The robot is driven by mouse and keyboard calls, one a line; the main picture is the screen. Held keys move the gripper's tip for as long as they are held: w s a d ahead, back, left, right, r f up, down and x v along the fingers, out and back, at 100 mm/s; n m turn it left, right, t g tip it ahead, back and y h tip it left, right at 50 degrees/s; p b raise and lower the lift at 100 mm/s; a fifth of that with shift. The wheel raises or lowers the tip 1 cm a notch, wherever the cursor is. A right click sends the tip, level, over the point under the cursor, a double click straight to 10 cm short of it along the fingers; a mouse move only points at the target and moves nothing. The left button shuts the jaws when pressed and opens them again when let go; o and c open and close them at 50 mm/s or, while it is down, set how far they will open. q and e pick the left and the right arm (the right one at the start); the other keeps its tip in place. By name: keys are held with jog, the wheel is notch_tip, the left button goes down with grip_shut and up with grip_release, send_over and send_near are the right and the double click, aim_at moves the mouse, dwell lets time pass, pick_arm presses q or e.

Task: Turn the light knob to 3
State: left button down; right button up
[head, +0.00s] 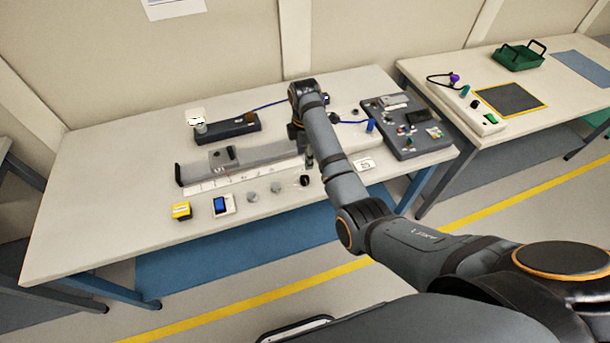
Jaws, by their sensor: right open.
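Two grey round knobs, a left one (252,196) and a right one (276,188), sit along the front of the near table (110,210). A dark knob (305,180) sits to their right. Labels are too small to read, so I cannot tell which is the light knob or its setting. My right arm reaches in from the right, and its gripper (309,160) points down just behind the dark knob, partly hidden by my arm. It is open, with nothing seen between its fingers. I cannot tell whether it touches anything. My left gripper is out of view.
A yellow button box (181,211) and a blue switch (220,205) stand left of the knobs. Behind them lie a rail with a carriage (222,158) and a dark device (228,128). A grey panel (425,142) stands right. A second table holds a green tray (519,57).

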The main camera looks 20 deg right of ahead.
aim_at(305, 178)
notch_tip(305, 178, down, 10)
jog(key=shift+f, duration=0.25)
jog(key=shift+c, duration=0.3)
jog(key=shift+s, duration=0.1)
grip_shut()
jog(key=shift+p, duration=0.3)
